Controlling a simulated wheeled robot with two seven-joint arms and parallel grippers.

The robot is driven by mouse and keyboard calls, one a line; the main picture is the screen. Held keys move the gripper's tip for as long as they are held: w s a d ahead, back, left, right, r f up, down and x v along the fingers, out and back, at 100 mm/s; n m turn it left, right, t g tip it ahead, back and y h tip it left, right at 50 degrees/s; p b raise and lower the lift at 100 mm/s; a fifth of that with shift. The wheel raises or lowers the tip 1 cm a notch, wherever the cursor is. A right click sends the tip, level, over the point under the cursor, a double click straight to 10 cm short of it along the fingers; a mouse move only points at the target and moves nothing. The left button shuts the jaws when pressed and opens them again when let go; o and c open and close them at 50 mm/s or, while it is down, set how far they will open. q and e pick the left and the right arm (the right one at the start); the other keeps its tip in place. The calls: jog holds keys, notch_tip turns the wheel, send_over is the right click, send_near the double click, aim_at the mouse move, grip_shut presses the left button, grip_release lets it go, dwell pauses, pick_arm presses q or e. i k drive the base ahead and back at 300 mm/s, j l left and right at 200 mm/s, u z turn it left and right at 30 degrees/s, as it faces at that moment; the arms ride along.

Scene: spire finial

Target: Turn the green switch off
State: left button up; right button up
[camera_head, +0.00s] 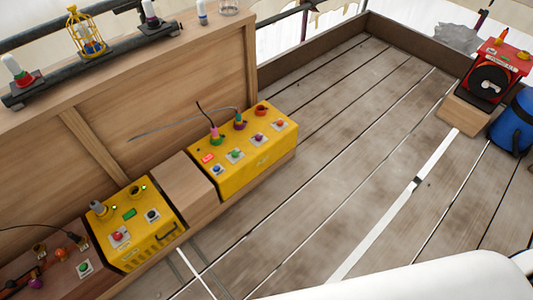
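Two yellow boxes stand along the wooden wall, the far one (262,166) and the near one (165,240). A green switch (236,155) sits on a pale plate on the far box, among blue, purple and red ones. Another green switch (84,267) sits on a pale plate on the brown box (60,287) at the lower left. The near yellow box has a red button (117,236), a dark button (152,215) and a green rectangle (130,214). I cannot tell any switch's on or off state. Neither gripper is in view.
A wooden block (188,188) fills the gap between the yellow boxes. A red-topped machine (496,68) and a blue barrel (516,122) stand at the right. A shelf above the wall holds a yellow cage (88,38) and bottles. The plank floor (340,150) is mostly clear.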

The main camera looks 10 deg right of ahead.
aim_at(235, 153)
jog(key=i+j, duration=1.2)
